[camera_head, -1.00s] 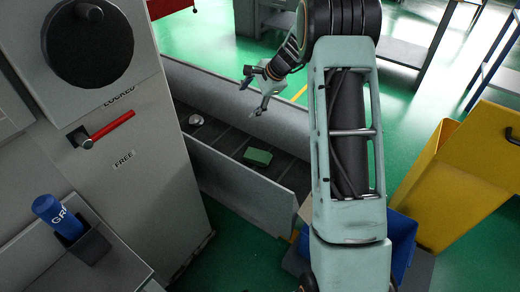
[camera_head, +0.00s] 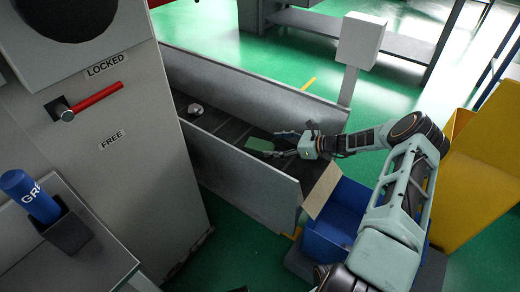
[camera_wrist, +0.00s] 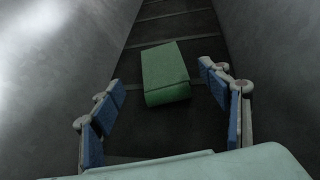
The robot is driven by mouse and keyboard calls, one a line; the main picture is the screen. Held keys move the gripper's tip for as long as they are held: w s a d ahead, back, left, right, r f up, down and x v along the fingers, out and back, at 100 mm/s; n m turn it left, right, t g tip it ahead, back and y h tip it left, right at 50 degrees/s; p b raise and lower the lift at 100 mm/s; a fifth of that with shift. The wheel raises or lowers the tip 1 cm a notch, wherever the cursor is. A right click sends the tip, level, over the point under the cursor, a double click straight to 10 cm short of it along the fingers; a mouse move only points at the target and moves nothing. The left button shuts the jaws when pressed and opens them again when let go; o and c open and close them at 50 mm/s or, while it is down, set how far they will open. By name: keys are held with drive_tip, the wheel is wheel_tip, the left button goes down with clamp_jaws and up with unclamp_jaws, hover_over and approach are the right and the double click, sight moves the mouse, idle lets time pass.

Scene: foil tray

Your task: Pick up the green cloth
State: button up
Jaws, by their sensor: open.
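The green cloth (camera_head: 260,145) is a folded, flat block lying on the dark slatted floor of the grey-walled trough. In the wrist view the cloth (camera_wrist: 165,73) lies ahead of and partly between my fingers, apart from both. My gripper (camera_head: 282,144) reaches into the trough from the right, just beside the cloth. In the wrist view my gripper (camera_wrist: 164,108) has its blue-padded fingers spread wide with nothing between the pads but the near end of the cloth in front.
The trough's near wall (camera_head: 240,175) and far wall (camera_head: 250,85) stand close on both sides. A small silvery object (camera_head: 195,109) lies farther left in the trough. A blue bin (camera_head: 335,225) stands at the trough's right end. A grey cabinet (camera_head: 150,170) with a red lever stands left.

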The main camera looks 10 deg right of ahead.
sight(258, 144)
drive_tip(key=b+x, duration=0.2)
drive_tip(key=x, duration=0.6)
drive_tip(key=shift+w+f+b, duration=0.1)
drive_tip(key=shift+f+b, duration=0.1)
drive_tip(key=shift+b, duration=0.2)
drive_tip(key=c, duration=1.3)
drive_tip(key=shift+r, duration=0.15)
